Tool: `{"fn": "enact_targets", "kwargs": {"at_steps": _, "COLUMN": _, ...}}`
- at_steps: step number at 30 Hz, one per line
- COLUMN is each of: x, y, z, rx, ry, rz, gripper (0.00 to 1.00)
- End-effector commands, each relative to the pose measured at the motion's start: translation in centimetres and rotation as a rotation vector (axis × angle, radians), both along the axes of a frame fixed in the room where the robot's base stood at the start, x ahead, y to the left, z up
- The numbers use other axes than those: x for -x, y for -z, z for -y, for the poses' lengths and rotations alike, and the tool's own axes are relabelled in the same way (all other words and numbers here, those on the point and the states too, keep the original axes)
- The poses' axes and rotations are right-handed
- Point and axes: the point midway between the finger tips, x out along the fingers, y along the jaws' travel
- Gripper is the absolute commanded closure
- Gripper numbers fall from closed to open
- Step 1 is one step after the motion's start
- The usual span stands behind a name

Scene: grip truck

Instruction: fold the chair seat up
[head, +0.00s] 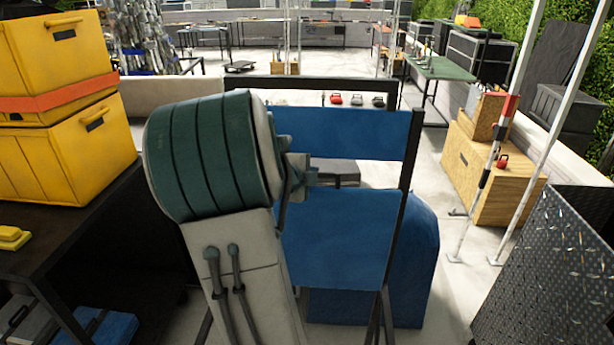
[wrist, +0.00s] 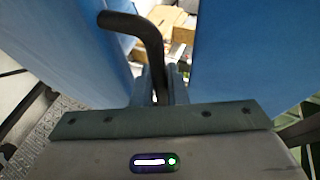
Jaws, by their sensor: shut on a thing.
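The chair has a blue back panel (head: 350,133) across its top and a blue lower panel, its seat (head: 340,235), below an open gap. A dark frame post (head: 404,185) runs down its right side. My gripper (head: 308,170) is at the gap between the two panels, partly hidden behind my arm. In the wrist view my fingers (wrist: 160,85) are shut on a dark bent bar (wrist: 148,42) of the chair. Blue panels stand on both sides of the bar. The chair's left side is hidden by my arm.
A blue covered object (head: 422,260) stands behind the chair. Yellow cases (head: 65,155) sit on a dark table at left. Wooden crates (head: 490,180) and a red-white pole (head: 490,165) are at right, near a dark tread-plate box (head: 560,270). Pale floor is clear between.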

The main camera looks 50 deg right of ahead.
Motion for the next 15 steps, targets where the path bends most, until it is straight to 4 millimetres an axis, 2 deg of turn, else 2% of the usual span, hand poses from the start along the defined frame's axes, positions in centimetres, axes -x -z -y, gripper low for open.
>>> {"fn": "enact_targets", "kwargs": {"at_steps": 5, "x": -0.28, "y": -0.43, "z": 0.19, "rx": 0.007, "ry": -0.005, "rz": 0.005, "gripper": 1.0}}
{"fn": "enact_targets", "kwargs": {"at_steps": 6, "x": -0.31, "y": -0.47, "z": 0.2, "rx": 0.008, "ry": -0.005, "rz": 0.005, "gripper": 0.76}}
{"fn": "enact_targets", "kwargs": {"at_steps": 7, "x": -0.31, "y": -0.47, "z": 0.19, "rx": 0.008, "ry": -0.005, "rz": 0.005, "gripper": 0.68}}
{"fn": "enact_targets", "kwargs": {"at_steps": 15, "x": -0.26, "y": -0.34, "z": 0.06, "rx": 0.006, "ry": -0.005, "rz": 0.003, "gripper": 0.66}}
